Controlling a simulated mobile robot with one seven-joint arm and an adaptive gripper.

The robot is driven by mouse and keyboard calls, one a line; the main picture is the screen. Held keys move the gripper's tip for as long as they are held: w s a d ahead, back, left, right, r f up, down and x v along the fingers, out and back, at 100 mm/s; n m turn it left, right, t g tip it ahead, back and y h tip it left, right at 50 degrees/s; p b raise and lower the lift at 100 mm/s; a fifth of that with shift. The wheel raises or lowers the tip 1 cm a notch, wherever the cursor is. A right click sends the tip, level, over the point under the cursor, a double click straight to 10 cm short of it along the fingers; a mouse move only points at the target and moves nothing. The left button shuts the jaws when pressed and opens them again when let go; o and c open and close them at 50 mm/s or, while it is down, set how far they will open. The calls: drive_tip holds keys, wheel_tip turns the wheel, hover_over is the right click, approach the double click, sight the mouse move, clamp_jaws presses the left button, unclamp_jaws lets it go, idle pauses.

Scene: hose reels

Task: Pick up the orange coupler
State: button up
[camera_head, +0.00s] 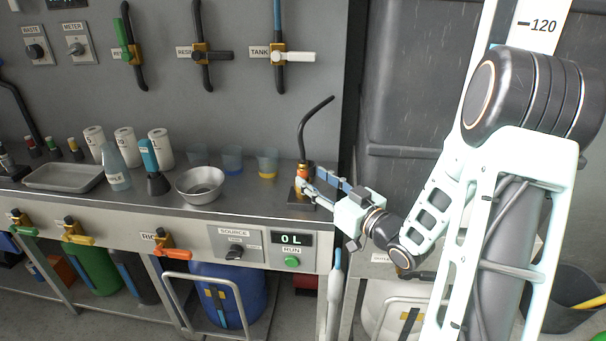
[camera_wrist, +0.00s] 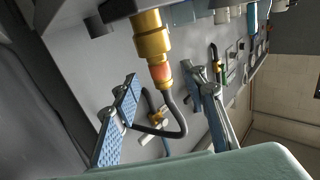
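The orange coupler (camera_head: 302,172) stands upright on a small dark base at the right end of the metal bench. A black hose (camera_head: 303,128) rises from its top and bends over to the right. In the wrist view the coupler is brass-coloured with an orange band (camera_wrist: 160,73), and the hose curls away from it. My gripper (camera_head: 313,181) is open beside the coupler, on its right in the head view. In the wrist view its blue-padded fingers (camera_wrist: 165,82) are spread to either side of the coupler's line. I see no clear contact.
A metal bowl (camera_head: 201,185), cups (camera_head: 232,159), bottles and a grey tray (camera_head: 64,178) stand on the bench to the left. Valves with handles (camera_head: 294,56) line the wall. A panel with a display (camera_head: 291,239) is on the bench front.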

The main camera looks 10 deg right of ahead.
sight(306, 174)
drive_tip(key=x, duration=0.5)
drive_tip(key=shift+w+b, duration=0.1)
drive_tip(key=shift+b, duration=0.2)
drive_tip(key=shift+c, duration=0.7)
clamp_jaws()
